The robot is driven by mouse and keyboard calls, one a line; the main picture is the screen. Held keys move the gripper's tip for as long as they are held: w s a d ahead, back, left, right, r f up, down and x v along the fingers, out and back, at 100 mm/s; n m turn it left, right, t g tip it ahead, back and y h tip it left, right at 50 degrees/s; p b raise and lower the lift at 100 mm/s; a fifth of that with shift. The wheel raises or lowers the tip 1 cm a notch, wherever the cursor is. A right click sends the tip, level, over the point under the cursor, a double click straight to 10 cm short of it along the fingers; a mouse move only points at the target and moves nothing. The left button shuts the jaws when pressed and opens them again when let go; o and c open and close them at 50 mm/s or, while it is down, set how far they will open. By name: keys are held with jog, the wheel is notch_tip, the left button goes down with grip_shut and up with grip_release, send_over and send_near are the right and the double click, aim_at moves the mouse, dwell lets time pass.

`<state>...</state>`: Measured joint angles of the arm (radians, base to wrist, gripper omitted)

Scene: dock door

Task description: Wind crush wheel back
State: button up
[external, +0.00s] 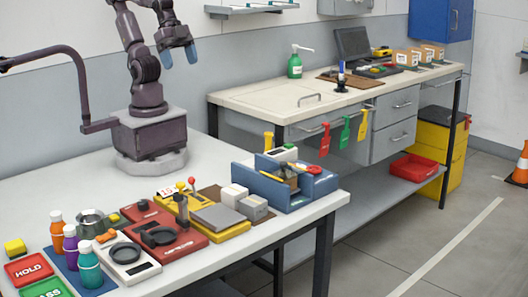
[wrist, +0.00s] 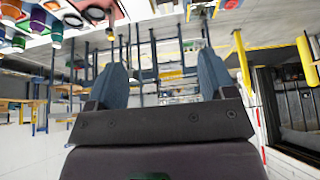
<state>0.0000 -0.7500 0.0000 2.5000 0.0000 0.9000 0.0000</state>
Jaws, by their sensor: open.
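I cannot tell for sure which part is the crush wheel. A red device (external: 185,243) on the near bench carries a black round wheel-like part (external: 158,236). A white device (external: 146,268) to its left carries a black ring (external: 125,252). My gripper (external: 179,54) is raised high above the back of the near bench, well apart from both devices. Its two blue fingers are spread with nothing between them; they also show in the wrist view (wrist: 162,70).
Several bottles (external: 90,264) stand at the bench's front left, near the red HOLD pad (external: 28,269). A curved dark rail (external: 80,85) rises left of my base. The bench's back left is clear.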

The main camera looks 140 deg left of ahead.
jog(key=shift+a, duration=0.1)
jog(key=m+g, duration=0.6)
jog(key=m, duration=0.2)
send_over(314, 168)
notch_tip(314, 168, down, 18)
notch_tip(314, 168, down, 12)
jog(key=shift+s+r, duration=0.1)
jog(key=shift+c, duration=0.3)
jog(key=c, duration=0.9)
jog(key=shift+o, duration=0.2)
